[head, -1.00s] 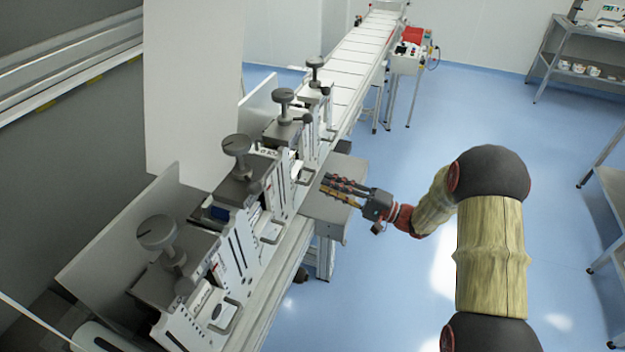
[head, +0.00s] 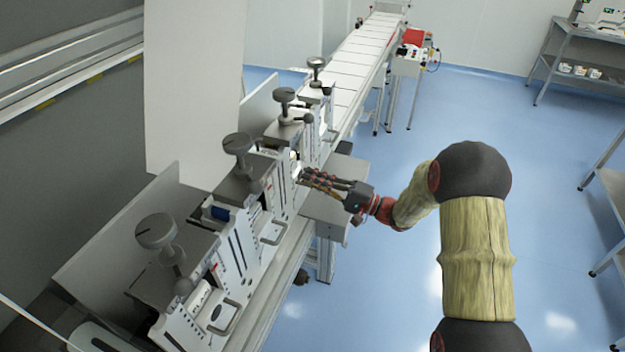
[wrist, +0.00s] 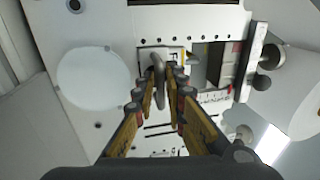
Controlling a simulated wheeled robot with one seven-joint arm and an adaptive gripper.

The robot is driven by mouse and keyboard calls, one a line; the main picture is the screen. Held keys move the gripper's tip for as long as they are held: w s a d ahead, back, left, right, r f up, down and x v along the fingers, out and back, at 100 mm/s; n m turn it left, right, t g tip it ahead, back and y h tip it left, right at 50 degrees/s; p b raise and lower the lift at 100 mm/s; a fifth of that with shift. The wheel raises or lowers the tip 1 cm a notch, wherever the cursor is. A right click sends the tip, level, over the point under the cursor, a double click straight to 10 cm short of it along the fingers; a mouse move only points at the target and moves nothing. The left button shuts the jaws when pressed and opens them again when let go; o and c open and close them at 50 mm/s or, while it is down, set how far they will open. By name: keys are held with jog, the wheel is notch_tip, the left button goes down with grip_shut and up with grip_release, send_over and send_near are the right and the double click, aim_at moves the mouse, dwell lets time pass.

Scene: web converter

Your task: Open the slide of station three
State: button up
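A row of similar stations stands along the machine, each with a grey knob on top and a slide with a metal handle at its front. My gripper (head: 308,179) is at the front of the third station from the near end, whose knob (head: 284,96) stands above and to the left. No station number is readable. In the wrist view, a grey loop handle (wrist: 158,72) lies between the fingers of my gripper (wrist: 167,76). The fingers are apart on either side of it; contact cannot be told. In the head view my fingers hide this handle.
The nearer stations (head: 238,180) have handles sticking out front. A flat grey shelf (head: 325,210) lies just below my gripper. A white conveyor (head: 355,62) runs away at the back. The blue floor to the right is clear up to grey tables (head: 550,62).

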grip_shut()
dwell(0.4)
